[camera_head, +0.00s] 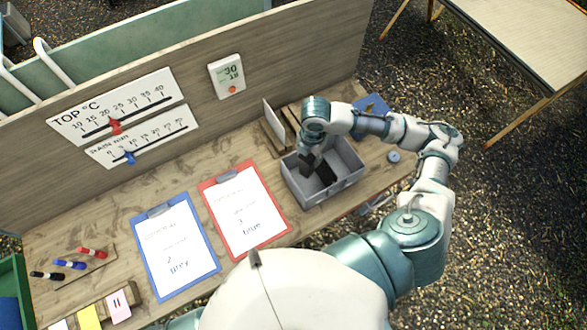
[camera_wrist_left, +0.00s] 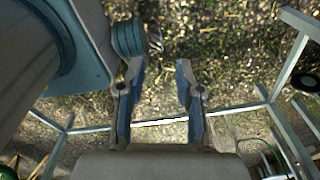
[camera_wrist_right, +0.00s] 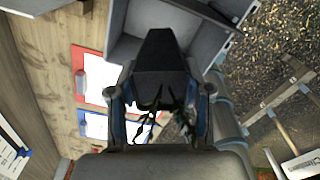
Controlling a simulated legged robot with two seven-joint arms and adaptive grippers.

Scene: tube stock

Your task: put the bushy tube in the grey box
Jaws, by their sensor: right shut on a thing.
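The grey box (camera_head: 337,190) stands on the bench, right of the clipboards, and its wall shows at the top of the right wrist view (camera_wrist_right: 122,47). My right gripper (camera_head: 312,160) is over the box, pointing down. It is shut on the bushy tube, a dark tapered tube (camera_wrist_right: 160,72) with thin green leaves (camera_wrist_right: 146,124) at the gripper end. In the head view the tube (camera_head: 326,173) shows dark within the box outline; whether it touches the floor I cannot tell. My left gripper (camera_wrist_left: 158,75) is open and empty, seen only in its wrist view, above gravelly ground.
A red clipboard (camera_head: 245,228) and a blue clipboard (camera_head: 176,255) lie left of the box. Several markers (camera_head: 70,265) lie at the far left. An upright board (camera_head: 190,70) closes the bench's back. A small blue-grey disc (camera_head: 393,157) lies right of the box.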

